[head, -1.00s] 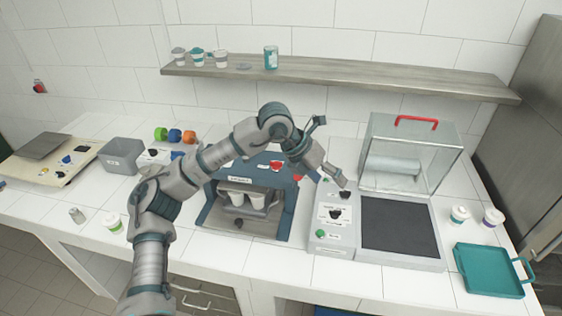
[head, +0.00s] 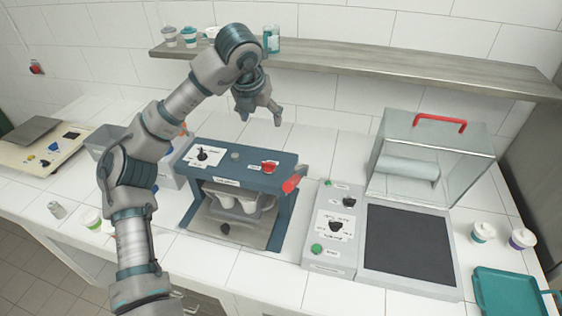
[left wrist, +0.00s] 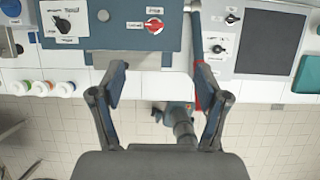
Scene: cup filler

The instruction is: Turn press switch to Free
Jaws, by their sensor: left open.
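The blue press (head: 240,173) stands on the white counter. Its top panel carries a black knob switch (head: 203,155) on a white label at the left and a red knob (head: 269,167) at the right. In the left wrist view the black knob (left wrist: 62,24) is at the upper left and the red knob (left wrist: 153,25) at the upper middle. The small label words are too blurred to read. My left gripper (head: 261,114) is open and empty above and behind the press, touching neither knob. Its spread fingers (left wrist: 160,82) also show in the left wrist view. My right gripper is not in view.
A red lever (head: 291,184) sticks out at the press's right front corner. Cups (head: 246,203) hang in the press. A grey panel (head: 333,225) with black knobs and green buttons stands to the right, before a clear box (head: 430,160). A shelf (head: 350,65) runs behind.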

